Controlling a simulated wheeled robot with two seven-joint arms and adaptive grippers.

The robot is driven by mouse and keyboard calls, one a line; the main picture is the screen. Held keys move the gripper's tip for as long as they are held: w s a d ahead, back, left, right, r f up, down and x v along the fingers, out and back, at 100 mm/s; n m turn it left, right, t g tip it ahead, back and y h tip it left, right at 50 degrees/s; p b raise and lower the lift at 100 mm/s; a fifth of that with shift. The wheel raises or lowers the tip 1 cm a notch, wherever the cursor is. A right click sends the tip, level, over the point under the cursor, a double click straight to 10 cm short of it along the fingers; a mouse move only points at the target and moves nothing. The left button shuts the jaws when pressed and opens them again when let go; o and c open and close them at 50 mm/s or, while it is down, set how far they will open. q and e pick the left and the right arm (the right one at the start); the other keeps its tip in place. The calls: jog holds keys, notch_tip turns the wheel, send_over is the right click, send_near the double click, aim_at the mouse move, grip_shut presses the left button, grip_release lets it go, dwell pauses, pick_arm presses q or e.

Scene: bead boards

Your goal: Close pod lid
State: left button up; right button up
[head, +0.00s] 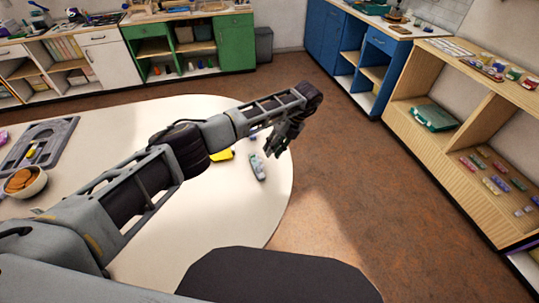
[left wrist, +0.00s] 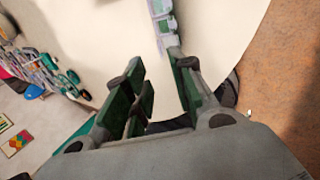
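A small, narrow, grey pod-like case (head: 257,168) lies on the white table near its right edge, just below my left gripper (head: 277,140). In the left wrist view a pale grey strip with several small compartments (left wrist: 163,22), seemingly the same case, lies beyond the fingertips. Its near end lines up with the right-hand finger; I cannot tell if they touch. I cannot make out the lid's position. My left gripper (left wrist: 160,65) has its green-padded fingers apart, with bare table showing between them. My right gripper is not in view.
A yellow item (head: 222,155) lies partly behind my left arm. A grey tray (head: 38,143) and a bowl of orange-brown pieces (head: 24,182) stand at the left. Open floor and wooden shelves (head: 470,130) are to the right.

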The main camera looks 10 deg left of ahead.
pick_arm(q)
jog(key=shift+v, duration=1.45)
jog(key=shift+o, duration=0.3)
jog(key=shift+o, duration=0.6)
